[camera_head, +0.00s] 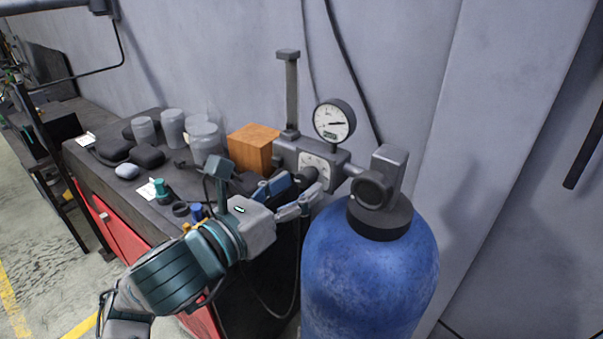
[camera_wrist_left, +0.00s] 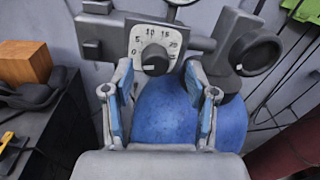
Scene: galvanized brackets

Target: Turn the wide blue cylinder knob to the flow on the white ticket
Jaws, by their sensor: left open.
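The wide blue cylinder (camera_head: 370,275) stands at the bench's right end; its blue top also shows in the left wrist view (camera_wrist_left: 170,118). The black round knob (camera_wrist_left: 155,60) sits on a white dial plate (camera_wrist_left: 137,36) marked 0 to 20; in the head view the knob (camera_head: 307,176) is just beyond my gripper. My left gripper (camera_head: 290,197) is open and empty, its fingers apart on either side below the knob, not visibly touching it. A white ticket (camera_head: 147,189) lies on the bench; its writing is too small to read. My right gripper is not in view.
A round gauge (camera_head: 334,121) stands above the dial, and a black handwheel (camera_head: 372,190) is right of it. A wooden block (camera_head: 253,148), several grey jars (camera_head: 173,127) and a green bottle (camera_head: 162,189) crowd the dark bench. Another white paper (camera_head: 86,139) lies far left.

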